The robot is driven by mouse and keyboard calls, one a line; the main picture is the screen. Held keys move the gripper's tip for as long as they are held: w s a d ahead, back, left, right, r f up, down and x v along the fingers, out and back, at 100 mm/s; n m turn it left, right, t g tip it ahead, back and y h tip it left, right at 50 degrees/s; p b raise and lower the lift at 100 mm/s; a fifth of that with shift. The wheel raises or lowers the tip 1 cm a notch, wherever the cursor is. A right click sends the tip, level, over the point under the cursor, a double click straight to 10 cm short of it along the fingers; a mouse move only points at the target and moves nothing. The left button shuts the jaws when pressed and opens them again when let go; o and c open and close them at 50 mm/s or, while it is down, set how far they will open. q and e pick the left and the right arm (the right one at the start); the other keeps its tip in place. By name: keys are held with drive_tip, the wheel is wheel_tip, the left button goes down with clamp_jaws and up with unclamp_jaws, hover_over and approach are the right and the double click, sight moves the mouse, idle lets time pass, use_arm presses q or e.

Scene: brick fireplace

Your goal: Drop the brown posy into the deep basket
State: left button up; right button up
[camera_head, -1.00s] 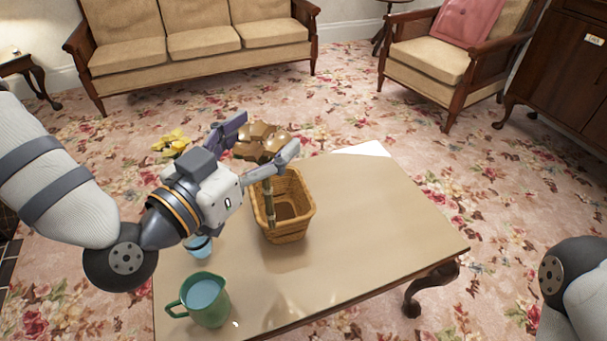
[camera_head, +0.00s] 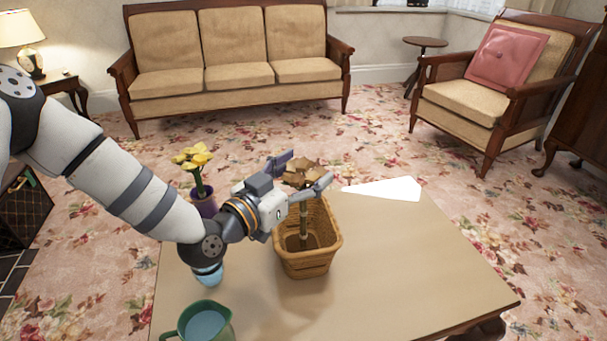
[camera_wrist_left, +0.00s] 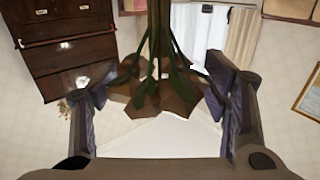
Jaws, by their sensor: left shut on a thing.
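The brown posy (camera_head: 302,176) has brown blooms on a green stem. The blooms are between the fingers of my left gripper (camera_head: 308,171), which is shut on the posy. The stem hangs down into the mouth of the deep wicker basket (camera_head: 307,264), which stands upright on the table. I cannot tell whether the stem's end touches the basket's bottom. In the left wrist view the posy (camera_wrist_left: 158,92) is between the fingers of the left gripper (camera_wrist_left: 160,110), its stem running up out of the picture. My right gripper is out of view.
On the table (camera_head: 410,270) stand a green jug (camera_head: 222,325), a light blue cup (camera_head: 208,275) and a purple vase (camera_head: 205,205) with yellow flowers (camera_head: 192,158). A white sheet-like patch (camera_head: 385,190) is at the far edge. The table right of the basket is clear.

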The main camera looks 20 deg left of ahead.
use_arm(q)
drive_tip(key=shift+r, duration=0.15)
drive_tip(key=shift+f, duration=0.65)
drive_tip(key=o, duration=1.1)
drive_tip(key=shift+r, duration=0.15)
drive_tip(key=shift+r, duration=0.65)
drive_tip(key=p+v, duration=0.1)
drive_tip(key=v, duration=1.1)
drive_tip(key=shift+p, duration=0.4)
drive_tip(key=shift+f, duration=0.1)
